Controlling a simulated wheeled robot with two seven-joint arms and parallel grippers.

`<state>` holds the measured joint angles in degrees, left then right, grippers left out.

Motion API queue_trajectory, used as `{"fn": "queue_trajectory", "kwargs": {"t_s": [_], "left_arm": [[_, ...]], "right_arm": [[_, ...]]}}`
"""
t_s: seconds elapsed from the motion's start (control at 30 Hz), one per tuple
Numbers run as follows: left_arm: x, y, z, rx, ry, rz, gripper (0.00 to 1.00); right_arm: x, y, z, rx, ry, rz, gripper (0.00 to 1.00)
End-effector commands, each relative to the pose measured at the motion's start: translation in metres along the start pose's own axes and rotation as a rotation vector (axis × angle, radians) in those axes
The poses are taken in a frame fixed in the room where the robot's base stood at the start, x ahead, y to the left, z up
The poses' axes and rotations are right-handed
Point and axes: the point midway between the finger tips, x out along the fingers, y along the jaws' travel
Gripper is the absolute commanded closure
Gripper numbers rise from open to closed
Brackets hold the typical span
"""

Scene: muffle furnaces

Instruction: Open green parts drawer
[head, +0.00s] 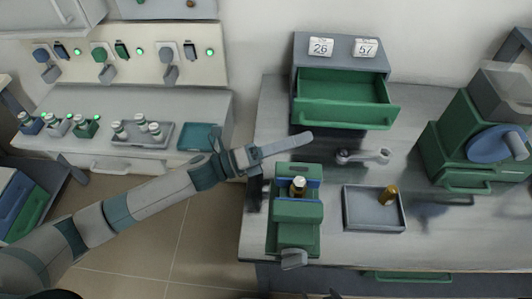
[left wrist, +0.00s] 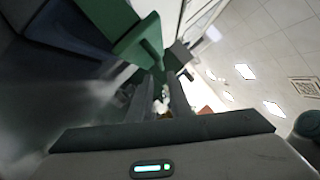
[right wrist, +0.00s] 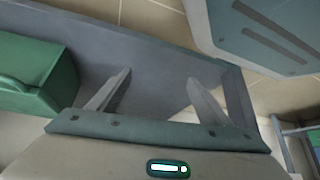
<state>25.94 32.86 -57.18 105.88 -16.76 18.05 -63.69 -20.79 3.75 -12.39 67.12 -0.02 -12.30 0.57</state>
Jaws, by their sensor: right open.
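A green drawer (head: 345,117) stands pulled out of a small grey cabinet (head: 342,46) marked 26 and 57, and its inside looks empty. Another green drawer front (head: 405,277) shows under the table's front edge. My left gripper (head: 300,140) is left of and below the pulled-out drawer, apart from it. Its fingers (left wrist: 166,92) show close together with a narrow gap, and I see nothing held. My right gripper (right wrist: 158,90) is open and empty, with a green box-like part with a handle (right wrist: 35,85) to its left.
On the table are a green fixture (head: 293,212) with a bottle (head: 298,186), a grey tray (head: 360,222) with an amber bottle (head: 388,195), a grey wrench-like part (head: 362,156) and a green machine (head: 470,140). Bare tabletop (head: 440,240) lies at the right front.

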Motion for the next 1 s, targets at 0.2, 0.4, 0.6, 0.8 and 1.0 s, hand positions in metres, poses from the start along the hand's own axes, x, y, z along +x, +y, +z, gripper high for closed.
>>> {"fn": "queue_trajectory", "kwargs": {"t_s": [0.2, 0.4, 0.6, 0.8, 1.0], "left_arm": [[-0.045, 0.003, -0.002, -0.001, 0.0, 0.003, 0.82], [-0.07, 0.002, -0.001, 0.0, 0.001, 0.002, 0.82], [-0.079, 0.001, 0.0, 0.0, 0.0, 0.001, 0.82], [-0.079, 0.0, 0.0, 0.0, 0.001, 0.0, 0.82], [-0.079, 0.0, 0.0, 0.0, 0.001, 0.0, 0.82]], "right_arm": [[0.005, 0.011, 0.015, 0.005, -0.075, 0.013, 0.28], [0.005, 0.017, 0.023, 0.009, -0.124, 0.019, 0.28], [0.004, 0.019, 0.026, 0.01, -0.143, 0.022, 0.28], [0.004, 0.019, 0.026, 0.01, -0.144, 0.022, 0.28], [0.004, 0.019, 0.026, 0.011, -0.144, 0.022, 0.28]]}}
